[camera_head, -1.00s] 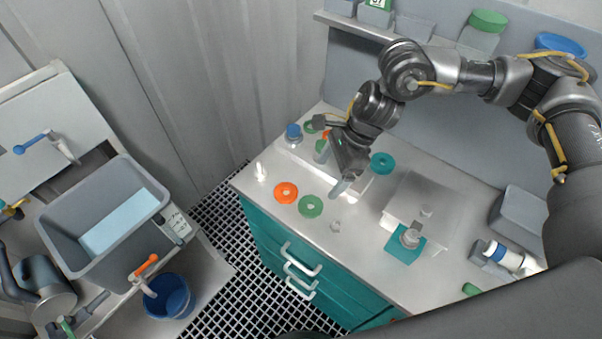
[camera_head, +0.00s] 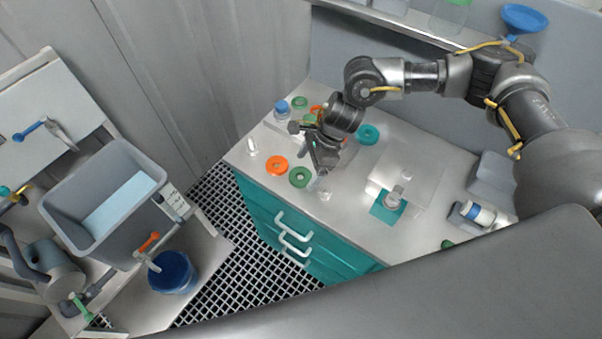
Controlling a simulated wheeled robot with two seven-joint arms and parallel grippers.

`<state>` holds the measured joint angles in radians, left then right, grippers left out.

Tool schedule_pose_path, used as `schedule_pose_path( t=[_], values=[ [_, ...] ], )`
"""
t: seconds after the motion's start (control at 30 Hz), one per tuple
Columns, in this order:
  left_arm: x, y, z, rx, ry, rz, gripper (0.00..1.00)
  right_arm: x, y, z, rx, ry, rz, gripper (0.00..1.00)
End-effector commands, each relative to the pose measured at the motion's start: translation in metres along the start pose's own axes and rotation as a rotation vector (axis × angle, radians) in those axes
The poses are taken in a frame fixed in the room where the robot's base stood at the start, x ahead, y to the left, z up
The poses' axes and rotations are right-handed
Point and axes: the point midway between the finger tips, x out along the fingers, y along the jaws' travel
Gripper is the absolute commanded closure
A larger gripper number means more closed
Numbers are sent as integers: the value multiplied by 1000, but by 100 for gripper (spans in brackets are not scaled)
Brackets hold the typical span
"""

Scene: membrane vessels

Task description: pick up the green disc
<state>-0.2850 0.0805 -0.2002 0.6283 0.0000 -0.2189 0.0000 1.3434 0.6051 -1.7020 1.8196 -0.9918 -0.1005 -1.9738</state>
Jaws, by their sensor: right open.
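A green disc (camera_head: 293,180) with a hole in its middle lies flat on the grey worktop near its front edge. An orange disc (camera_head: 271,168) lies just left of it. A second, smaller green ring (camera_head: 300,102) is at the back left of the worktop, and a teal ring (camera_head: 368,135) lies behind my arm. My right gripper (camera_head: 313,164) is open and points down, just above and right of the front green disc in the picture. I see nothing between its fingers. I cannot tell its exact height. My left gripper is not in view.
A blue-capped bottle (camera_head: 281,108) and a small white piece (camera_head: 252,147) stand at the left of the worktop. A white raised block (camera_head: 410,172) and a teal pad (camera_head: 380,211) lie to the right. A grey sink (camera_head: 60,208) and a blue bucket (camera_head: 172,272) are at far left.

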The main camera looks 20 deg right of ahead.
Motion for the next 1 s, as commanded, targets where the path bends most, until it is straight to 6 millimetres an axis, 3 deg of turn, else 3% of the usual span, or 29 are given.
schedule_pose_path(
  t=[0.03,0.17,0.47,0.83,1.0],
  values=[
    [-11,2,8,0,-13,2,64,3,1,0,2,2,3,17],
    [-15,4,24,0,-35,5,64,20,0,0,1,0,1,17],
    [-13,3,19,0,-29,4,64,26,0,-1,0,0,-1,17],
    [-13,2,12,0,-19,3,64,26,0,-1,0,-1,-1,65],
    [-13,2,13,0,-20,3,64,26,0,0,0,-1,-1,66]
  ],
)
